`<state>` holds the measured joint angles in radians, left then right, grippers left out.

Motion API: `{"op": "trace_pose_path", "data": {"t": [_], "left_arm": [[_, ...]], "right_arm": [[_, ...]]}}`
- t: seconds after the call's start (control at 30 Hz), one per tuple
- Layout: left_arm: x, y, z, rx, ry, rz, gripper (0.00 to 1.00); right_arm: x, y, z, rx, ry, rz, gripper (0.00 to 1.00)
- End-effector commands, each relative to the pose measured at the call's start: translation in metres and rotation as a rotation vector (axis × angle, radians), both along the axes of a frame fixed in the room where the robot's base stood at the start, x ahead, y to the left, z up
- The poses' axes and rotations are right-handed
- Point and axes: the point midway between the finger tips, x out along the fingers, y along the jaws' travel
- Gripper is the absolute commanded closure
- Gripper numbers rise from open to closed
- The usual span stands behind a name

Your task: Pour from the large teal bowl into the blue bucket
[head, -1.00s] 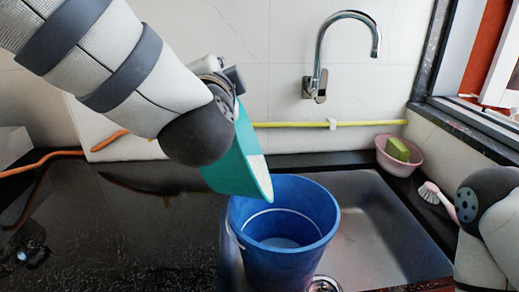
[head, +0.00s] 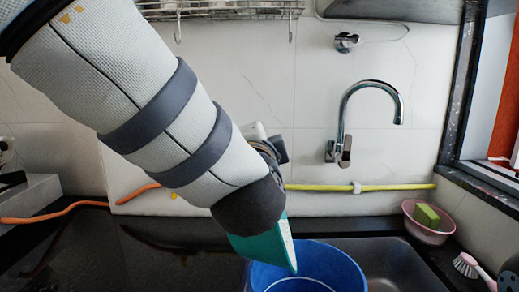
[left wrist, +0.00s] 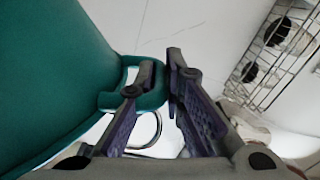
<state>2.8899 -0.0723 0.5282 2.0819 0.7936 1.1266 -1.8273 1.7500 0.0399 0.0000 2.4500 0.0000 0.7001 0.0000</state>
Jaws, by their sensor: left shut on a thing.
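The large teal bowl (head: 262,247) is tipped steeply, its lower rim at the left of the blue bucket's (head: 345,268) opening in the head view. A thin pale strip shows along its inner side; the rest of its inside is hidden. The bucket's lower part is cut off by the picture's bottom edge, so its contents do not show. My left gripper (left wrist: 160,82) is shut on the bowl's rim tab in the left wrist view, where the bowl's teal wall (left wrist: 50,75) fills the left side. In the head view my own arm mostly hides that gripper. My right gripper is out of view.
The bucket stands at the sink (head: 385,262), below a chrome tap (head: 345,150). A pink basin with a green sponge (head: 427,216) and a pink brush (head: 467,265) lie at the right. A yellow hose (head: 400,187) runs along the wall. The dark counter at left (head: 130,240) looks clear.

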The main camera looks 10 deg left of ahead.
Motion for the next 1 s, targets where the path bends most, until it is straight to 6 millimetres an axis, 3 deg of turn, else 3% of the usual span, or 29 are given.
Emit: {"op": "trace_pose_path", "data": {"t": [0.3,1.0], "left_arm": [[0.0017,-0.0101,0.0043,0.038,0.005,0.0,1.0],[0.0019,-0.0109,0.0044,0.041,0.007,0.0,1.0]], "right_arm": [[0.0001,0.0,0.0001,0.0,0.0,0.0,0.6],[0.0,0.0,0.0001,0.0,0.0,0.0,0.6]]}}
